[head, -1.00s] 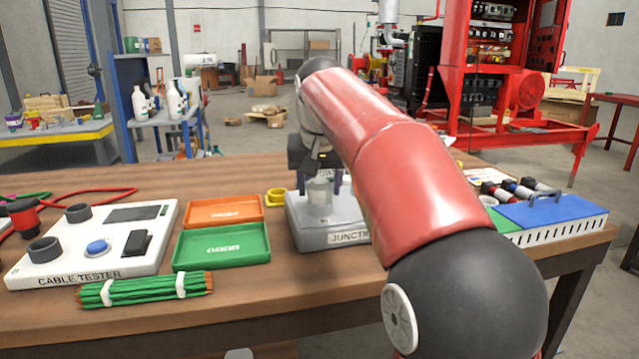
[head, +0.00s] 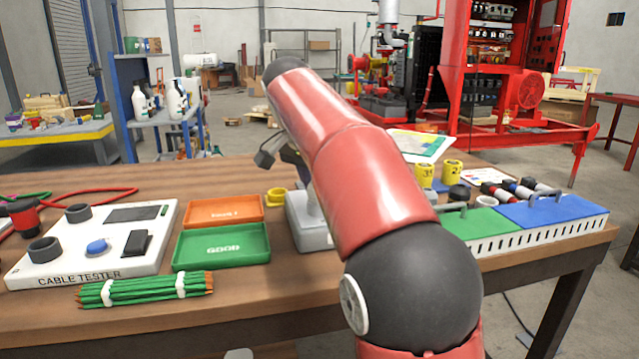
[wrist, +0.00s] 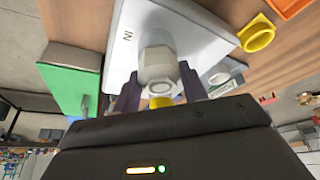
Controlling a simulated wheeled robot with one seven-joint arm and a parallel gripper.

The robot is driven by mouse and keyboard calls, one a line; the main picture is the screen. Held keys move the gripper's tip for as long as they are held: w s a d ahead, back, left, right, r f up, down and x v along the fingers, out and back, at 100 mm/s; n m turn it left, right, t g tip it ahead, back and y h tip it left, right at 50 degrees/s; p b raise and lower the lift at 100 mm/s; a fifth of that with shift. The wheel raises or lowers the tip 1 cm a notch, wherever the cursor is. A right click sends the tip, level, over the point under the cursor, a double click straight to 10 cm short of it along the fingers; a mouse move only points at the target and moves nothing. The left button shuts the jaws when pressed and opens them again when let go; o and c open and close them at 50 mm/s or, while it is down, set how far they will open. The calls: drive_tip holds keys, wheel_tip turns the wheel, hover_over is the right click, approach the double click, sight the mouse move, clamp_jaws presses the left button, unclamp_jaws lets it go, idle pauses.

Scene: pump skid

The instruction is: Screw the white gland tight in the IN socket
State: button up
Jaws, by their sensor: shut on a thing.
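My gripper (wrist: 160,88) is shut on the gland, one dark finger on each side. A small yellow piece (wrist: 160,102) shows between the gland and my gripper's body.
A yellow ring (head: 276,197), orange tray (head: 222,203) and green tray (head: 180,255) lie left of the box. Green and blue bins (head: 550,212) stand at right.

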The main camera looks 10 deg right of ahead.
drive_tip(key=shift+m, duration=0.6)
drive_tip(key=o, duration=1)
drive_tip(key=shift+o, duration=0.2)
drive_tip(key=shift+r, duration=0.1)
drive_tip(key=v, duration=0.7)
drive_tip(key=s+d+n, duration=0.2)
drive_tip(key=s+n, duration=0.1)
drive_tip(key=s, duration=0.1)
drive_tip(key=s+f+n+t+y, duration=0.2)
drive_tip(key=s+f+n, duration=0.6)
drive_tip(key=s+f, duration=1.5)
wheel_tip(320, 180, down, 2)
drive_tip(key=shift+f+t+y, duration=0.15)
drive_tip(key=shift+t+y, duration=0.25)
drive_tip(key=shift+y, duration=0.4)
